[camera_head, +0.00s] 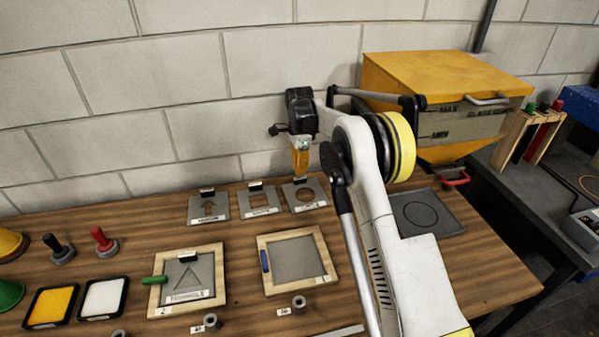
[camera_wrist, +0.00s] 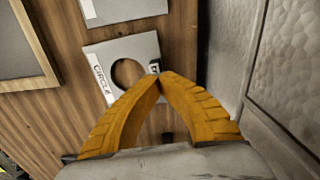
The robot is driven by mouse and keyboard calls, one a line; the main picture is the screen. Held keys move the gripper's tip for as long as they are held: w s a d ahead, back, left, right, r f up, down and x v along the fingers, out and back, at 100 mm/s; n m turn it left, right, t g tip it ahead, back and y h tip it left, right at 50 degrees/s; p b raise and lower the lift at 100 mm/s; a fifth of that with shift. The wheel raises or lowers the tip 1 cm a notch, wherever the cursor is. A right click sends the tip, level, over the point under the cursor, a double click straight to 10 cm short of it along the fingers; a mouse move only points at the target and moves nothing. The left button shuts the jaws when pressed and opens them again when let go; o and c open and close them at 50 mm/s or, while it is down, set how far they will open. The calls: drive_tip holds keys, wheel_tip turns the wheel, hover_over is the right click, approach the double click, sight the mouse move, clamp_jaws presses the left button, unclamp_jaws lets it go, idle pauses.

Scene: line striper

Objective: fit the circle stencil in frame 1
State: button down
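The circle stencil (camera_head: 311,204) is a grey plate with a round hole, at the right end of a row of stencils at the back of the bench. The wrist view shows it with its CIRCLE label (camera_wrist: 103,84). My gripper (camera_head: 300,178) points down at its black grip; in the wrist view the yellow fingertips (camera_wrist: 159,79) come together over that grip and partly hide it. The plate appears to lie on the bench. Two wooden frames stand in front: one (camera_head: 219,264) holds a triangle stencil, the other (camera_head: 327,259) shows a bare grey panel and a blue latch.
Two more stencils, an arrow (camera_head: 221,210) and a square (camera_head: 271,207), lie to the left. A grey tray (camera_head: 450,222) with a circle outline is right of my arm. A yellow-lidded cabinet (camera_head: 440,75) stands behind at right. The wall is close behind.

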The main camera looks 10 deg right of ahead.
drive_tip(key=c, duration=2.1)
unclamp_jaws()
drive_tip(key=shift+c, duration=0.2)
drive_tip(key=o, duration=0.7)
drive_tip(key=shift+c, duration=0.2)
drive_tip(key=shift+r, duration=0.1)
wheel_tip(320, 180, up, 8)
drive_tip(key=p, duration=0.4)
